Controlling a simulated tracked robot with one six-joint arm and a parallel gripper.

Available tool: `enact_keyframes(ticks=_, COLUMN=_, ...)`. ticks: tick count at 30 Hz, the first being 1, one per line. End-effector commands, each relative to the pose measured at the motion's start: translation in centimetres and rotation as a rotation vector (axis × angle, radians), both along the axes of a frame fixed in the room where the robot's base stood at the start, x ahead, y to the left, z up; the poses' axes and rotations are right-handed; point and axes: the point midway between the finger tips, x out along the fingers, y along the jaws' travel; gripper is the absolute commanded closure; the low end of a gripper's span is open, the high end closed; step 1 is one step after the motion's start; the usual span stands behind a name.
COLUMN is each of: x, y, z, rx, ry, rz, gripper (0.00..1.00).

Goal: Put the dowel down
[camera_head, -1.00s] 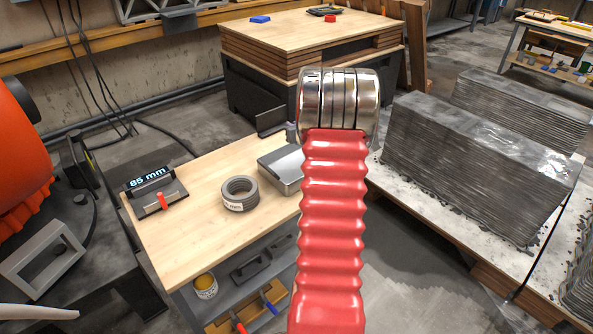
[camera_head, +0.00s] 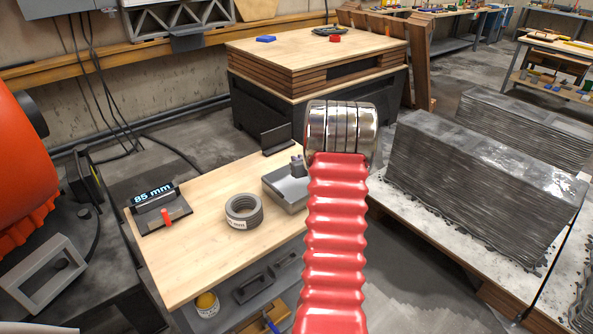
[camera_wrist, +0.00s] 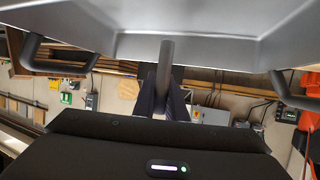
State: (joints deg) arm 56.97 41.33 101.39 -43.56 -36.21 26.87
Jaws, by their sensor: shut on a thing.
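The dowel (camera_wrist: 167,58) is a plain grey rod in the wrist view. My gripper (camera_wrist: 166,88) is shut on it, with its dark fingers on both sides. The dowel's free end points at a grey metal tray (camera_wrist: 100,42) with a dark handle at each side. I cannot tell whether they touch. In the head view, a shallow grey tray (camera_head: 290,203) stands on the wooden bench, partly behind my red arm. A small grey piece shows over this tray; I cannot tell whether it is the dowel. My gripper is mostly hidden there behind the arm.
On the bench (camera_head: 195,262) stand a grey ring coil (camera_head: 243,222) and a dark stand marked 85 mm (camera_head: 160,212). A black bracket (camera_head: 277,140) is at the back edge. Layered concrete blocks (camera_head: 470,190) are at the right. The bench's front left is clear.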

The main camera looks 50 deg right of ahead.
Motion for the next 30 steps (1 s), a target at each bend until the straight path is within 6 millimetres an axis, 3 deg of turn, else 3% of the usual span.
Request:
enact_keyframes(ticks=7, x=0.0, y=0.0, z=-0.3, rx=0.0, ry=0.0, rz=0.001, gripper=1.0)
enact_keyframes(ticks=16, x=0.0, y=0.0, z=-3.5, rx=0.001, ry=0.0, rz=0.0, gripper=1.0)
enact_keyframes(ticks=29, x=0.1, y=0.1, z=-3.9, rx=0.0, ry=0.0, rz=0.001, gripper=1.0)
enact_keyframes(ticks=30, x=0.1, y=0.1, z=-3.9, rx=0.0, ry=0.0, rz=0.001, gripper=0.86)
